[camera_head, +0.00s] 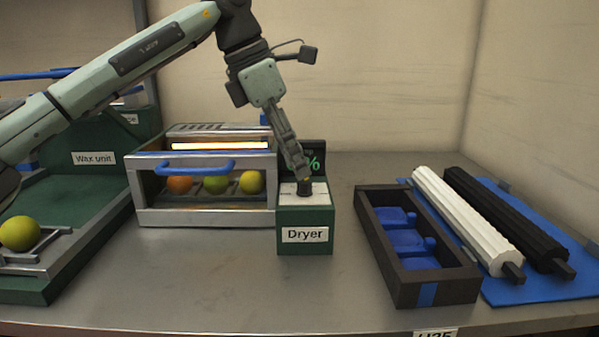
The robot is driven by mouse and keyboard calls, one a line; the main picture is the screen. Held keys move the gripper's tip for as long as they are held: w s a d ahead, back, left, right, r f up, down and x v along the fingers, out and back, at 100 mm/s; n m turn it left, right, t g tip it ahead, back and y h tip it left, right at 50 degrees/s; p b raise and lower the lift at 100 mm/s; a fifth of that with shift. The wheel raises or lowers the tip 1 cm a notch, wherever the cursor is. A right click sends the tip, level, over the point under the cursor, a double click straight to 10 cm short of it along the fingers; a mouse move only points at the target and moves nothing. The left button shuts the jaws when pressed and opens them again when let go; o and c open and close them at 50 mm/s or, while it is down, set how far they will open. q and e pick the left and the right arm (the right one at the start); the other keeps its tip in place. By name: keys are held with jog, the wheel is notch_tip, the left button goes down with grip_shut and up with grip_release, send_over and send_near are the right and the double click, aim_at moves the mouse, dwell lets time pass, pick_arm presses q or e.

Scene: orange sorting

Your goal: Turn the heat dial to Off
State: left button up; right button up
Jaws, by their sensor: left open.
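The heat dial (304,190) is a small dark knob on the white top plate of the green box labelled "Dryer" (305,245). My left gripper (304,178) points down at the dial, with its fingertips right at or just above it. I cannot tell if they touch it. The gripper is open, seen nearly edge-on. A dark display (315,160) behind the dial shows a green percent sign, and the gripper hides the rest of its text. The dial's pointer and markings are too small to read. My right gripper is not in view.
The dryer (205,217), with a blue handle and glowing bar, holds three fruits left of the dial. The green wax unit (95,240) stands far left with a yellow-green fruit. A dark tray (445,292) with blue inserts and white and black rollers lie right. The front counter is clear.

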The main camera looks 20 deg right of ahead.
aim_at(304, 181)
pick_arm(q)
jog(key=x, duration=0.2)
jog(key=shift+f, duration=0.4)
jog(key=shift+d+f, duration=0.3)
jog(key=shift+f, duration=0.25)
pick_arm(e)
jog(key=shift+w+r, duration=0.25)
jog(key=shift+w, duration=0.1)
pick_arm(q)
jog(key=shift+w, duration=0.1)
grip_shut()
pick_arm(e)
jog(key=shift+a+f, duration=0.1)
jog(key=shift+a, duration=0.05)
